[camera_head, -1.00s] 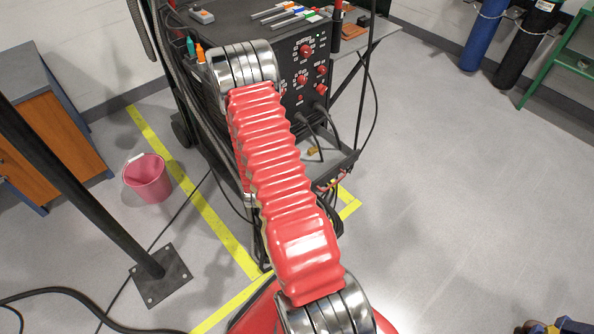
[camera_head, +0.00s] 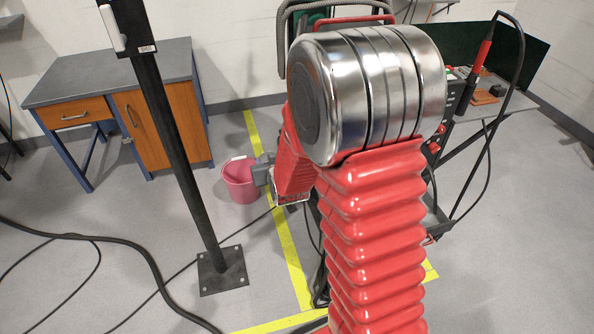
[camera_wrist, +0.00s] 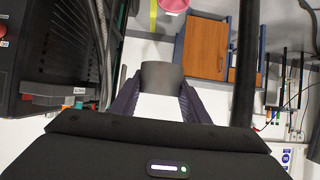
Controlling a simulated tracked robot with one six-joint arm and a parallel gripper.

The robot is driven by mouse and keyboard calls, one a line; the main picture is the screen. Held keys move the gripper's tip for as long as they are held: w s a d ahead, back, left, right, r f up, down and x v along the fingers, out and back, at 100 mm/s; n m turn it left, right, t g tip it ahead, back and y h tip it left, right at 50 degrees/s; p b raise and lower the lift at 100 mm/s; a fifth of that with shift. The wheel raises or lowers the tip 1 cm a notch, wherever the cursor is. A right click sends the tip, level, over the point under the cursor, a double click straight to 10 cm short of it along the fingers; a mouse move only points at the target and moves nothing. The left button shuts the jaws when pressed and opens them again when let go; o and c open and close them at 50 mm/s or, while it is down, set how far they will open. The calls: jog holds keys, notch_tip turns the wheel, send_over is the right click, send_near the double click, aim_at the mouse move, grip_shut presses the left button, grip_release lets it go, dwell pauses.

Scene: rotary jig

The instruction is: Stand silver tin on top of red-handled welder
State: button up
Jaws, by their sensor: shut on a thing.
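My gripper (camera_wrist: 160,90) is shut on the silver tin (camera_wrist: 162,75), a plain grey cylinder between its two dark fingers in the wrist view. In the head view, part of my gripper (camera_head: 264,172) shows left of my red arm; the tin cannot be made out there. The red-handled welder is a black machine with red knobs. In the head view my arm hides most of it; part of its front (camera_head: 453,103) shows at the right. In the wrist view the dark welder (camera_wrist: 62,55) stands at the left, beside and apart from the tin.
A black post (camera_head: 180,140) stands left of my arm. A desk with orange doors (camera_head: 155,130) is behind it. A pink bucket (camera_head: 240,181) stands on the floor. A bench (camera_head: 512,100) with a red torch and cable stands right. Hoses rise behind my arm.

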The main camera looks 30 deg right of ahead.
jog(key=a+r+n+y, duration=0.1)
jog(key=a+r+y, duration=0.1)
jog(key=a+r, duration=0.4)
jog(key=shift+a+n, duration=0.4)
jog(key=shift+a, duration=0.45)
jog(key=shift+w, duration=0.1)
